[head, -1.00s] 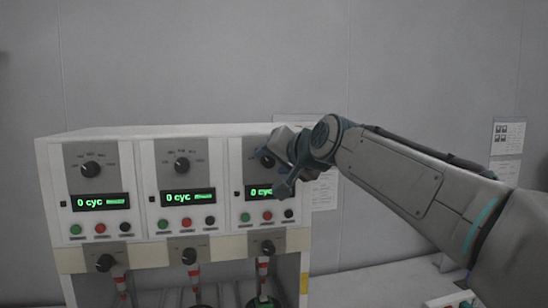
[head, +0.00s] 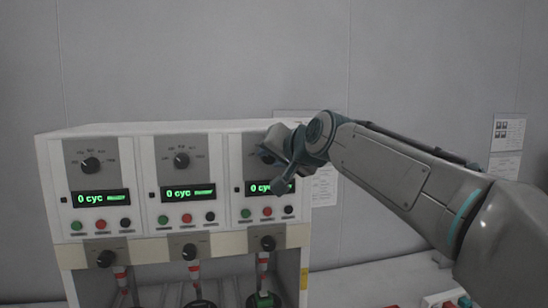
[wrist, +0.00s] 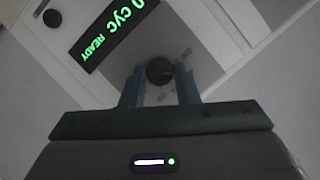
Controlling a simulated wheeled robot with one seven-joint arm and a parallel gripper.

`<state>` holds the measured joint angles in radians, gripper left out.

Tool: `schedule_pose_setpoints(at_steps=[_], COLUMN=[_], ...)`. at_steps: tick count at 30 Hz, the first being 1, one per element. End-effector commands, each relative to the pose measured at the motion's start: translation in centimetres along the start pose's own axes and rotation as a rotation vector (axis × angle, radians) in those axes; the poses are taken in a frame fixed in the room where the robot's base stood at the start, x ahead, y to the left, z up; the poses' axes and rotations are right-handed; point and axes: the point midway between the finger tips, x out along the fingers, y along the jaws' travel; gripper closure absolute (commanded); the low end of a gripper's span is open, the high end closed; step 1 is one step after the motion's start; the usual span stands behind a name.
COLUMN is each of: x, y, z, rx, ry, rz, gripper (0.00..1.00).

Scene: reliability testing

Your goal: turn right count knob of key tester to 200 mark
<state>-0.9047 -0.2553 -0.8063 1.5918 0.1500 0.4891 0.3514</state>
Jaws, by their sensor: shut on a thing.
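The key tester (head: 140,230) is a white cabinet with several columns of controls at the left of the head view. Its right count knob (wrist: 159,71) is a round black knob on a grey plate in the wrist view. My gripper (wrist: 160,82) is shut on this knob, one finger on each side. In the head view my gripper (head: 272,152) covers most of the knob and its scale. The right display (head: 262,187) reads 0 cyc, and READY shows in the wrist view.
The middle count knob (head: 181,160) and left count knob (head: 90,165) sit on matching plates. Green, red and black buttons (head: 267,212) lie under each display, with lower black knobs (head: 268,243) beneath. A grey wall stands behind, with papers (head: 508,132) at right.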

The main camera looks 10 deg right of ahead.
Motion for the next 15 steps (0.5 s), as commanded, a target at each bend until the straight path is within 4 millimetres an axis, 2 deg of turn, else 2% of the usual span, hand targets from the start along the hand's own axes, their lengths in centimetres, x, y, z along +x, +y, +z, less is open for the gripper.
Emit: schedule_pose_setpoints(at_steps=[15], x=[0.07], y=[-0.10], z=[0.08], rx=[-0.335], ry=[0.001], rz=[0.143], gripper=[0.95])
